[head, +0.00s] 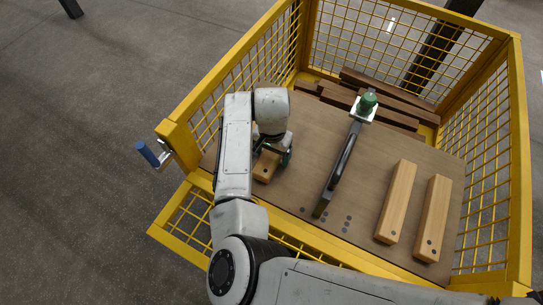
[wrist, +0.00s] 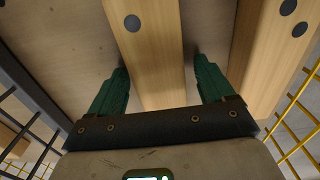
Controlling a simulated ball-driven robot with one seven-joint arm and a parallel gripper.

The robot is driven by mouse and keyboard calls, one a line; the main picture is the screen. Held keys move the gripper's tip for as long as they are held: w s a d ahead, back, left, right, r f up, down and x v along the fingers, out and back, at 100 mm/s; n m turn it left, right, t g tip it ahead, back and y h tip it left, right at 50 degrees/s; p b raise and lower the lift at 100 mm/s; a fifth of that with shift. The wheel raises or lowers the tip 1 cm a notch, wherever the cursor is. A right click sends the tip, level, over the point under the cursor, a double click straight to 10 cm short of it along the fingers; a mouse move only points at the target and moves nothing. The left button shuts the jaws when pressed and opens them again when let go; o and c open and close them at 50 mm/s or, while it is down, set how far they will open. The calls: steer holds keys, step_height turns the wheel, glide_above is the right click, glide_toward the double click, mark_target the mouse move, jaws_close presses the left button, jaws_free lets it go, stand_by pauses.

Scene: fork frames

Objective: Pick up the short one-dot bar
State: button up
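The short one-dot bar (head: 267,165) is pale wood and lies on the brown board at the left, partly hidden by my arm. In the wrist view the one-dot bar (wrist: 150,50) runs between my fingers, with one dark dot showing near the top. My gripper (wrist: 160,75) has its green fingers apart, one on each side of this bar. I cannot tell whether either finger touches it. In the head view my gripper (head: 287,157) is mostly hidden behind my wrist. A second pale bar (wrist: 265,55) with two visible dots lies to the right in the wrist view.
Two longer pale bars (head: 397,200) (head: 433,218) lie at the right of the board (head: 315,130). Dark planks (head: 390,95) lie at the back. Yellow mesh walls (head: 480,130) surround the crate.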

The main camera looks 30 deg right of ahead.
steer(key=c, duration=1)
steer(key=shift+c, duration=0.2)
steer(key=shift+r, duration=0.1)
